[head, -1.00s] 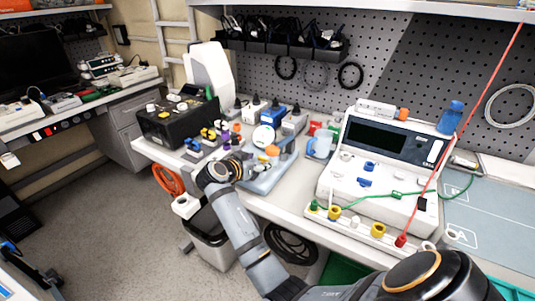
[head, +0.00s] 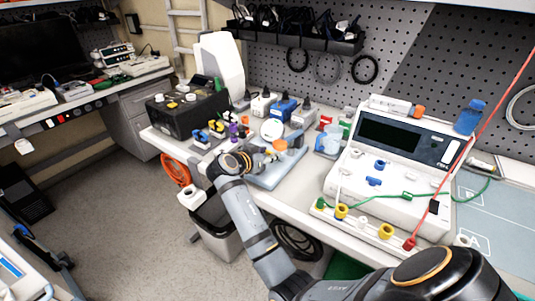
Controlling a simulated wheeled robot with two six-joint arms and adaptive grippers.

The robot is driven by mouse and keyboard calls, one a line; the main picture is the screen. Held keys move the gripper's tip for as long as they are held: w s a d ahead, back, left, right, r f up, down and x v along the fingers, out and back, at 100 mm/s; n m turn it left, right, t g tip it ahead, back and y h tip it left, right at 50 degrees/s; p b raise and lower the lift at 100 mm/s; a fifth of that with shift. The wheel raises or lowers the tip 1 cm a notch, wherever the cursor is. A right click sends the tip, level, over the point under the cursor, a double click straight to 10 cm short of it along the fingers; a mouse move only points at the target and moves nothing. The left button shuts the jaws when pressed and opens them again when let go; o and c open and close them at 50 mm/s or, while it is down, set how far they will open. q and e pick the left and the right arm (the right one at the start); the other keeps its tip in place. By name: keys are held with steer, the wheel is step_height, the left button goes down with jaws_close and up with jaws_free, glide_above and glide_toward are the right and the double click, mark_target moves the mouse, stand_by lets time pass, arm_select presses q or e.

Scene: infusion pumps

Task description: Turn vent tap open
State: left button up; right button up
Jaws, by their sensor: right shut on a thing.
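My right gripper (head: 262,156) is shut on a small part at the left side of a light blue-grey stand (head: 277,178) on the bench. The gripper hides most of that part, so I cannot tell its shape or whether it is turned; it sits where a vent tap could be. The stand carries a round white gauge (head: 272,130) and an orange cap (head: 280,146), just right of the fingertips. My right arm reaches in from the lower right. My left gripper is not in view.
A black box (head: 187,115) and small colored valves (head: 216,128) stand left of the gripper. A grey bin is below the bench edge.

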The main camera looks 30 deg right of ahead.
steer(key=shift+s+d+r+n+t+y+p, duration=0.15)
steer(key=shift+n+t+y+p, duration=0.3)
steer(key=shift+n+t+p, duration=0.25)
steer(key=shift+s+d+r+n+t+y+p, duration=0.15)
steer(key=shift+n+t+y+p, duration=0.3)
steer(key=shift+n+t, duration=0.3)
steer(key=n+t+y+p, duration=0.2)
steer(key=n+p, duration=0.1)
steer(key=n+t+y+p, duration=0.1)
steer(key=shift+s+d+y, duration=0.2)
steer(key=shift+s+y, duration=0.05)
steer(key=shift+y, duration=0.05)
steer(key=shift+d+f+n+t+y+p, duration=0.15)
steer(key=shift+n+t+y+p, duration=0.4)
steer(key=shift+n+y+p, duration=0.55)
steer(key=shift+f+n+y+p, duration=0.1)
steer(key=shift+n+y+p, duration=0.4)
steer(key=shift+p, duration=0.1)
steer(key=o, duration=1.1)
steer(key=shift+o, duration=0.2)
